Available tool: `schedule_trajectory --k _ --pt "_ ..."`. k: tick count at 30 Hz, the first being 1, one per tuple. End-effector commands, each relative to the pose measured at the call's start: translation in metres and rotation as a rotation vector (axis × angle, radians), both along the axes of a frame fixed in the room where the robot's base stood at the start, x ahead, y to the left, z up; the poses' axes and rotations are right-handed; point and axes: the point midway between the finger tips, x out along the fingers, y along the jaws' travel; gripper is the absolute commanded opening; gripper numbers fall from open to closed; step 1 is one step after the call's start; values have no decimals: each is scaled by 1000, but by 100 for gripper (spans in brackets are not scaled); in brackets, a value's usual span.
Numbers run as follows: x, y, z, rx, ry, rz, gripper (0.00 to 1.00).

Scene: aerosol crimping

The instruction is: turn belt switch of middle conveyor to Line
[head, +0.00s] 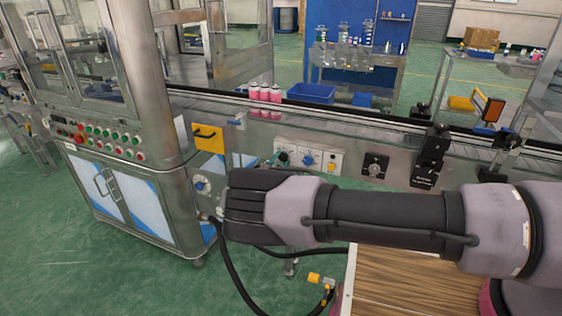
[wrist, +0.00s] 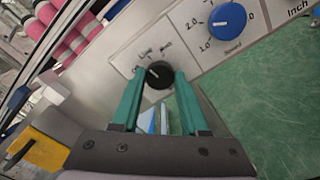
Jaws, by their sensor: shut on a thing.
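The belt switch is a black round knob (wrist: 159,75) on a pale label plate (wrist: 135,52) in the wrist view. Two printed words sit above it; the left one reads Line and the right one is hard to read. A small white mark on the knob points up and left, roughly toward Line. My gripper (wrist: 157,80) has its green fingers on either side of the knob, shut on it. In the head view the green fingertips show at the left plate of the conveyor's control panel (head: 309,145), where they hide much of the knob.
A blue speed dial (head: 307,159) sits right of the switch, with a yellow button (head: 331,163) beyond it. Pink cans (head: 264,92) stand on the conveyor above. A yellow box (head: 209,137) is to the left. A black-knobbed plate (head: 375,167) is farther right.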

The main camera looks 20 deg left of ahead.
Motion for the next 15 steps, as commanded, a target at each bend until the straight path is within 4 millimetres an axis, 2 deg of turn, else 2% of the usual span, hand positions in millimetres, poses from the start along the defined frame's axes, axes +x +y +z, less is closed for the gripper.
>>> schedule_trajectory --k 6,15 --pt "-1 0 0 101 -9 1 0" --pt "-1 0 -1 153 -12 0 0"
